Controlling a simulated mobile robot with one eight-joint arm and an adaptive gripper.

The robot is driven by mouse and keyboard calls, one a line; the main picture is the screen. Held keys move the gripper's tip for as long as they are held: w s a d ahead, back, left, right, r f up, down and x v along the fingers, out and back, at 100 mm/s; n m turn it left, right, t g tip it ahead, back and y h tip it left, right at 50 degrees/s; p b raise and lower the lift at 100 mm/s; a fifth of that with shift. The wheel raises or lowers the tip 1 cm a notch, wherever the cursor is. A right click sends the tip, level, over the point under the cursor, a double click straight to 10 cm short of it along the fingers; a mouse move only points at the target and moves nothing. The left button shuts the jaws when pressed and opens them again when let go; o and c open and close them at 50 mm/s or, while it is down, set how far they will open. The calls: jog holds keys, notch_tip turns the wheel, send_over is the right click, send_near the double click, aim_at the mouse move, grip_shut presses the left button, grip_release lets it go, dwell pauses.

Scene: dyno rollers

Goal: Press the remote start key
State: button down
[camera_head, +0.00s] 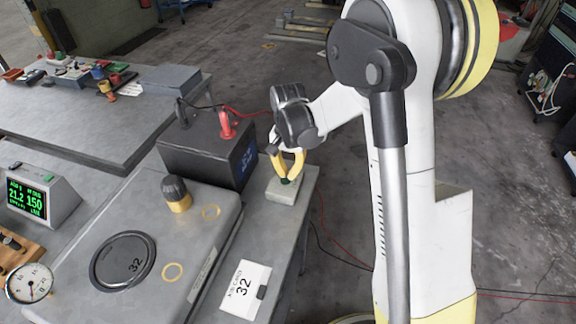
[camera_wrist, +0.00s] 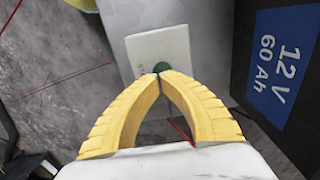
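The remote start key is a green round button (camera_wrist: 158,67) on a small pale box (camera_head: 280,192), which stands on the table to the right of the black battery. My gripper (camera_head: 288,177) points down at the box with its yellow fingers. In the wrist view the fingertips (camera_wrist: 160,73) meet, with nothing seen between them. The tips are over the near edge of the green button and partly hide it. I cannot tell whether they touch it or hover just above it.
The battery (camera_head: 205,150), with red and black clamps, stands close beside the box. A grey case (camera_head: 200,235) with a black disc marked 32 lies in front. A card (camera_head: 243,289) lies near the table edge. A display (camera_head: 40,196) and a gauge (camera_head: 29,283) are at left.

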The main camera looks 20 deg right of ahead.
jog(key=shift+f, duration=0.35)
jog(key=shift+f+b, duration=0.8)
jog(key=shift+f, duration=0.15)
jog(key=shift+r, duration=0.1)
notch_tip(320, 180, up, 14)
jog(key=p, duration=0.6)
jog(key=shift+s+r, duration=0.1)
